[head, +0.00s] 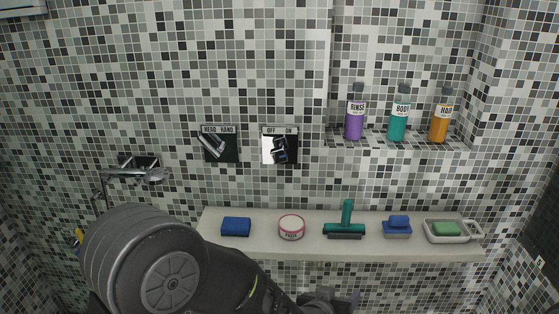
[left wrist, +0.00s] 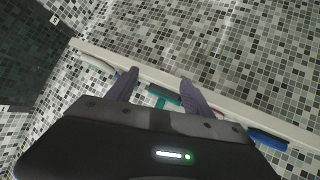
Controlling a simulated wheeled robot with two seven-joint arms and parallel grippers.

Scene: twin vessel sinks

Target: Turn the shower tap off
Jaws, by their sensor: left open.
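The shower tap (head: 280,151) is a small dark and chrome handle on a square plate on the tiled wall, labelled OFF on the left and ON on the right. The handle sits right of the plate's middle, nearer the ON side; its exact angle is hard to tell. My left gripper (head: 328,298) is low in the head view, below the shelf's front edge and well below the tap, partly cut off. In the left wrist view my left gripper (left wrist: 156,80) has its two fingers apart with nothing held. The tap is not seen there. My right gripper is not in view.
A HEAD/HAND lever (head: 214,146) is left of the tap, with a chrome mixer (head: 140,173) further left. The shelf (head: 265,247) holds a blue sponge (head: 236,227), tin (head: 291,227), green squeegee (head: 345,222), brush (head: 397,227) and soap dish (head: 470,236). Bottles (head: 398,118) stand in a niche.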

